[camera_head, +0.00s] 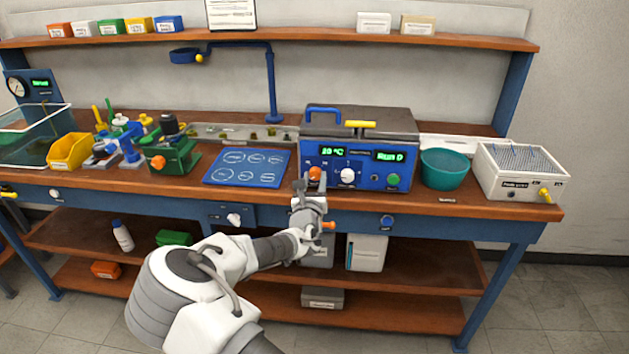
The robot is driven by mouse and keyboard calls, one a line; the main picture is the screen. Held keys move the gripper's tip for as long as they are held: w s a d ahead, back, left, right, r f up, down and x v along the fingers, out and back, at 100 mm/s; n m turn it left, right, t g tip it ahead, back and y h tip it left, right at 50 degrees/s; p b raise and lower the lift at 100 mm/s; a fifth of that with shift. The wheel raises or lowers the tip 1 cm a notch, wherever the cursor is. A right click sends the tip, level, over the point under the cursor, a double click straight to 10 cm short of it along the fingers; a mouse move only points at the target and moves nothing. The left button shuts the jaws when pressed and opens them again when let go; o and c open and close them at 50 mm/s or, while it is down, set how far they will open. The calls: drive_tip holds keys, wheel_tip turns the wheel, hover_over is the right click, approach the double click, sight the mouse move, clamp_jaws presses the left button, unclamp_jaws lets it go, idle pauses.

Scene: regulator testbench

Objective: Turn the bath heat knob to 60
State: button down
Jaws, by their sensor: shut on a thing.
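The water bath (361,148) is a blue-fronted box with a grey lid, on the bench right of centre. Its left green display (332,152) seems to read "20 °C", though it is small; its right display (390,156) reads something like "Run 0". On its front panel are an orange knob (315,172), a white knob (348,175) and a green button (392,180). My gripper (312,183) is at the orange knob, shut on it from the front. The fingers partly hide the knob's lower edge, and its pointer cannot be made out.
A blue mat (247,167) lies left of the bath, with a green device (174,156) beyond it. A teal bowl (444,167) and a white rack box (517,173) stand to the right. The bench's front edge passes just below my gripper.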

drive_tip(key=m+b, duration=0.3)
drive_tip(key=m, duration=0.3)
drive_tip(key=shift+f+b, duration=0.15)
drive_tip(key=shift+b, duration=0.15)
drive_tip(key=m+b, duration=0.2)
drive_tip(key=m, duration=0.5)
drive_tip(key=shift+d+b, duration=0.1)
drive_tip(key=shift+b, duration=0.25)
drive_tip(key=m+b, duration=0.2)
drive_tip(key=m, duration=0.5)
drive_tip(key=shift+b, duration=0.35)
drive_tip(key=m+b, duration=0.3)
drive_tip(key=m, duration=0.3)
drive_tip(key=shift+m, duration=0.3)
drive_tip(key=m+b, duration=0.4)
drive_tip(key=m, duration=0.2)
drive_tip(key=shift+f, duration=0.1)
drive_tip(key=m+b, duration=0.3)
drive_tip(key=shift+m, duration=0.4)
drive_tip(key=m+b, duration=0.2)
drive_tip(key=m, duration=0.1)
drive_tip(key=shift+m, duration=0.4)
drive_tip(key=m+b, duration=0.1)
drive_tip(key=m, duration=0.1)
drive_tip(key=shift+m, duration=0.3)
drive_tip(key=m, duration=0.3)
drive_tip(key=shift+m, duration=0.3)
drive_tip(key=m, duration=0.6)
drive_tip(key=shift+m, duration=0.6)
